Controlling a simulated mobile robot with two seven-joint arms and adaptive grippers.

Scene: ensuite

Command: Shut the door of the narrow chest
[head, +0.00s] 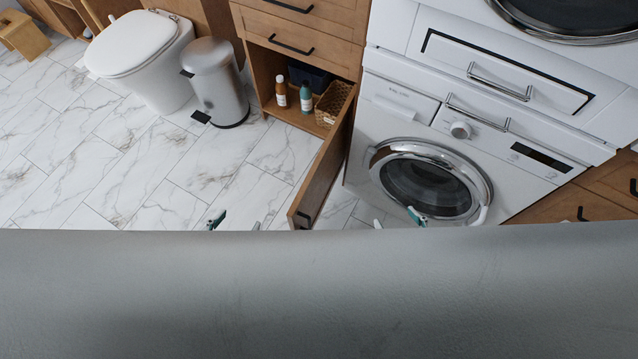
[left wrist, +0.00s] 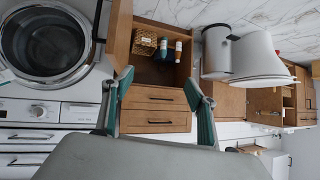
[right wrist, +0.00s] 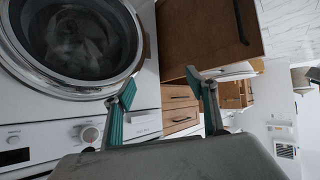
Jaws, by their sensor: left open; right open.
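The narrow chest (head: 300,28) is wooden, with drawers above an open lower compartment. Its door (head: 326,165) stands wide open, swung out from the compartment's right side toward me, with a black handle near its free edge. The chest appears upside down in the left wrist view (left wrist: 155,98). The door's outer face with the black handle fills the upper middle of the right wrist view (right wrist: 205,35). My left gripper (head: 237,223) is open and empty, left of the door. My right gripper (head: 396,220) is open and empty, right of the door, before the washer. Only fingertips show in the head view.
Two bottles (head: 305,97), a wicker basket (head: 333,103) and a dark box are inside the compartment. A washing machine (head: 400,110) stands right of the chest. A metal bin (head: 214,80) and toilet (head: 140,50) stand left. The marble floor (head: 130,165) before them is clear.

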